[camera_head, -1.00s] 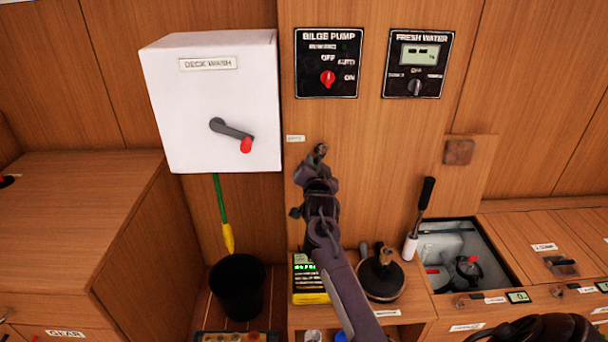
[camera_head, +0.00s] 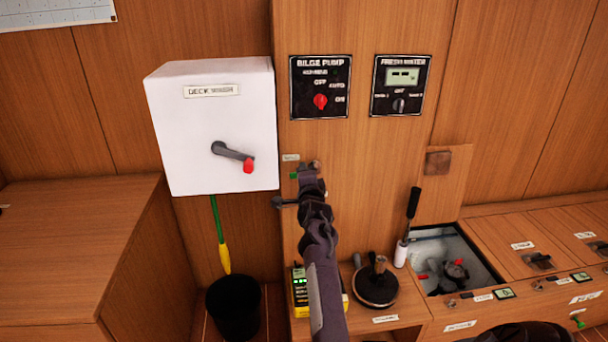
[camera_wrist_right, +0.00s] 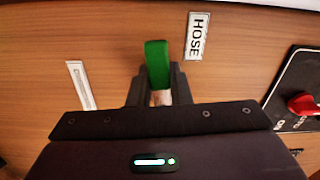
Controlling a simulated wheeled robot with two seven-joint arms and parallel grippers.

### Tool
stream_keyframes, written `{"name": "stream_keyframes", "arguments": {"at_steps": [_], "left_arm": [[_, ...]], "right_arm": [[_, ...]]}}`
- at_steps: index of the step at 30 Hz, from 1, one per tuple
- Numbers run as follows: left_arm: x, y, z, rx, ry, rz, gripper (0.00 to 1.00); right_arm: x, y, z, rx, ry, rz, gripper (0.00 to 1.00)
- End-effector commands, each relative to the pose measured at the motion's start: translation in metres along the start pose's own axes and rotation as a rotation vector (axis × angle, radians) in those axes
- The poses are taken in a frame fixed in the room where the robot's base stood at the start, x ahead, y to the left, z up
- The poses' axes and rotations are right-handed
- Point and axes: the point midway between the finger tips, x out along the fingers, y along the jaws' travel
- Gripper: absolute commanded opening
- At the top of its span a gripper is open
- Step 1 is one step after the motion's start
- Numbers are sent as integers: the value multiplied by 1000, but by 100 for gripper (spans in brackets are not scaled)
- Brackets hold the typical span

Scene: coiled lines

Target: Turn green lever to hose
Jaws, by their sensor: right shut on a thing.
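The green lever (camera_wrist_right: 157,64) sits between the fingers of my right gripper (camera_wrist_right: 155,88) in the right wrist view. The gripper is shut on it, and its green end sticks out past the fingertips. The white HOSE label (camera_wrist_right: 197,36) is on the wood panel to the right of the lever there, apart from it. In the head view my right gripper (camera_head: 308,170) is at the panel below the bilge pump plate. A small green bit of the lever (camera_head: 293,175) shows left of it, under a small label (camera_head: 290,157). My left gripper is not in view.
The bilge pump plate (camera_head: 320,87) with its red knob is just above the gripper. The white deck wash box (camera_head: 210,127) with a red-tipped handle juts out to the left. Below are a shelf with a round dark object (camera_head: 376,285) and a black bucket (camera_head: 234,309).

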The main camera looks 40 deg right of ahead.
Motion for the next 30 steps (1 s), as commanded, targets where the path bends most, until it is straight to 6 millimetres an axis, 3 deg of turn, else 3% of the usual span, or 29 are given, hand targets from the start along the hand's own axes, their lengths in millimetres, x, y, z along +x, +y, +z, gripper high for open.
{"name": "stream_keyframes", "arguments": {"at_steps": [9,24,25,30], "left_arm": [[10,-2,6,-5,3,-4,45],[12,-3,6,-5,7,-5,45],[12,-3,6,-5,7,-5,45],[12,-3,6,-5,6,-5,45]], "right_arm": [[0,-4,0,110,-1,1,0],[0,-4,0,128,0,0,0],[0,-4,0,128,0,0,19],[0,-5,0,127,0,0,40]]}}
